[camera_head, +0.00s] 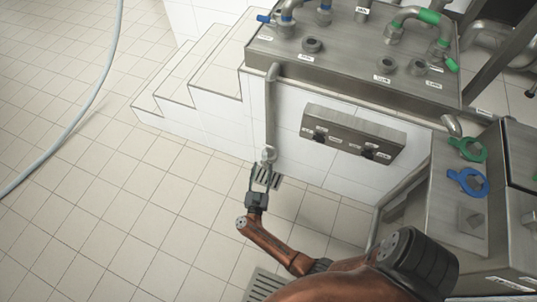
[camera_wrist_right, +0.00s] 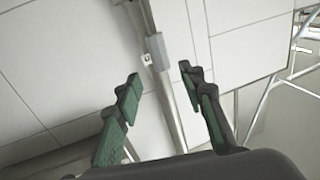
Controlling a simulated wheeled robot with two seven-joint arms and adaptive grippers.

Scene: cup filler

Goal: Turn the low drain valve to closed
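A steel drain pipe (camera_head: 271,110) runs down the white tiled side of the filler. Near its low end is a small rounded fitting (camera_head: 269,154), likely the low drain valve; its handle and position are too small to read. My right gripper (camera_head: 264,176) is just below and in front of this fitting. In the right wrist view my right gripper (camera_wrist_right: 158,88) is open, with its green-padded fingers apart and nothing between them. The pipe (camera_wrist_right: 166,95) and a grey block on it (camera_wrist_right: 157,52) show beyond the fingertips. My left gripper is out of view.
A steel counter (camera_head: 350,55) with taps and green handles is above. A switch box (camera_head: 352,135) sticks out from the wall right of the pipe. White steps (camera_head: 190,80) stand left. Blue (camera_head: 467,183) and green (camera_head: 467,149) valve handles are at right. Open tiled floor lies left.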

